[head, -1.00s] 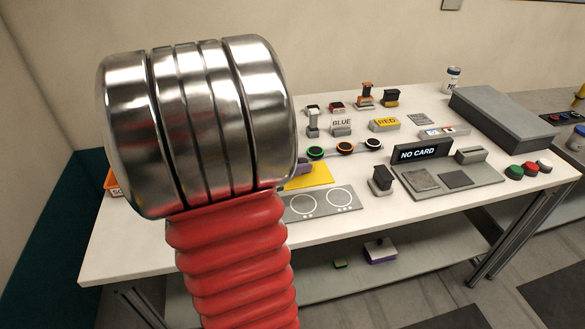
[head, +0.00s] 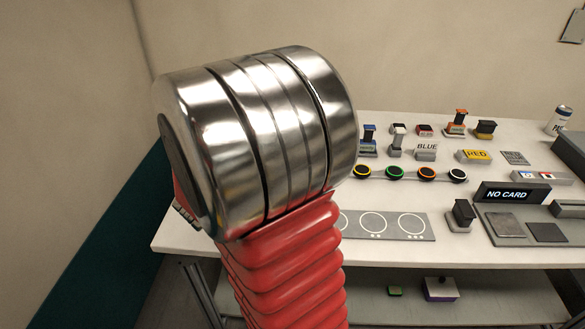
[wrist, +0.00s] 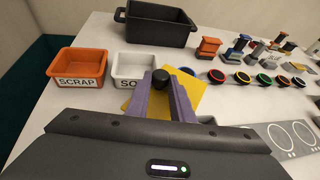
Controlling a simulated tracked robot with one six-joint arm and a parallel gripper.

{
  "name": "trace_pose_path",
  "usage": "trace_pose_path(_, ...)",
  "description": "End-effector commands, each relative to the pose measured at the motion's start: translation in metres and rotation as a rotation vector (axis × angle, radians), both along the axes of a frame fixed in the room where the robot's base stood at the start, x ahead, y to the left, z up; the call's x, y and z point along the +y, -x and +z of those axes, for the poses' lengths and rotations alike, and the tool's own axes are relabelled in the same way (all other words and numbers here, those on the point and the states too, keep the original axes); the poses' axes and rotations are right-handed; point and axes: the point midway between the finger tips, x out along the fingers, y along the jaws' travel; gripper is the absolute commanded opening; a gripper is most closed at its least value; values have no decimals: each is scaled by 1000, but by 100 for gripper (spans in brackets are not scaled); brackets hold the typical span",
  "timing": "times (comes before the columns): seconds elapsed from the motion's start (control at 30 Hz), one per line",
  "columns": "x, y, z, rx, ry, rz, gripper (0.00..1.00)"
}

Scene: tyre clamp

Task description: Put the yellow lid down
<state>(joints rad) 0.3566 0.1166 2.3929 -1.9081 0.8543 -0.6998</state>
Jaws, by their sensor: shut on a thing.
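The yellow lid (wrist: 190,97) is a flat square plate with a round black knob (wrist: 160,78), seen in the wrist view. My gripper (wrist: 164,88) is shut on the lid, its two purple-grey fingers closing at the knob. The fingers and the gripper body hide part of the lid. The lid appears over the white table (wrist: 110,28), close to the white bin; I cannot tell its height above the surface. In the head view my arm hides both the lid and the gripper.
An orange SCRAP bin (wrist: 78,68) and a white bin (wrist: 135,66) with a partly hidden label stand left of the lid. A black crate (wrist: 155,25) stands behind.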

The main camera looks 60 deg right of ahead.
Motion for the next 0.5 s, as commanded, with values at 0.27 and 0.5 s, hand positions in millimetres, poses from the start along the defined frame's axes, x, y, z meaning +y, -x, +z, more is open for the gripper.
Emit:
trace_pose_path(0.27, 102, -77, -13, 2, -2, 320, 0)
trace_pose_path(0.5, 203, -120, -26, 3, -1, 589, 0)
